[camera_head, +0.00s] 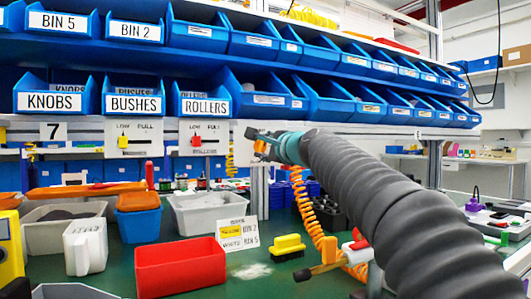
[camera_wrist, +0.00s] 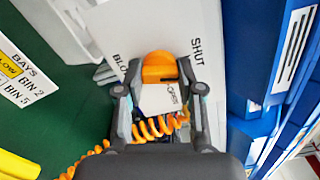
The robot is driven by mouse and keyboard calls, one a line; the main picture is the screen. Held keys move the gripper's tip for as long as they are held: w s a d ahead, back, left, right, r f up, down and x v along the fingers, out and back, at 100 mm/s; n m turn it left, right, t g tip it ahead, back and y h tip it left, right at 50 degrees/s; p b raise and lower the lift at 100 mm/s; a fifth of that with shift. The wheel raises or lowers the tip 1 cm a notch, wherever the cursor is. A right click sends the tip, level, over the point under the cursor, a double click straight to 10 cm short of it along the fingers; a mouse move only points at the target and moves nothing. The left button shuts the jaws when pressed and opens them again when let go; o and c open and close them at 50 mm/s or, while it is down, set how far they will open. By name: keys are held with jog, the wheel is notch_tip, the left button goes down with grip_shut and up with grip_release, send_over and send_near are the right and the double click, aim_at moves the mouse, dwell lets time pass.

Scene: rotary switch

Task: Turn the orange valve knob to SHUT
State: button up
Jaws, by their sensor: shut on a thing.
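The orange knob (camera_wrist: 159,68) sits on a white plate (camera_wrist: 140,25) in the wrist view. The plate reads SHUT to the knob's right, a partly hidden word starting BLO to its left, and OPEN just below it. My gripper (camera_wrist: 161,80) has one finger on each side of the knob and is shut on it. The knob's pointer direction is hard to tell. In the head view my gripper (camera_head: 266,144) is at the plate (camera_head: 247,129), with a bit of the orange knob (camera_head: 260,146) showing; my arm hides most of it.
An orange coiled hose (camera_head: 302,205) hangs below my gripper; it also crosses under my fingers in the wrist view (camera_wrist: 155,128). Blue bins (camera_head: 135,97) line the shelf above. A red bin (camera_head: 180,266), a yellow brush (camera_head: 288,246) and a grey tray (camera_head: 205,212) stand on the green bench.

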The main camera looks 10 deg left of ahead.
jog(key=shift+n+b, duration=0.6)
jog(key=shift+n, duration=1)
jog(key=o, duration=1.2)
jog(key=shift+c, duration=0.2)
jog(key=v, duration=1.2)
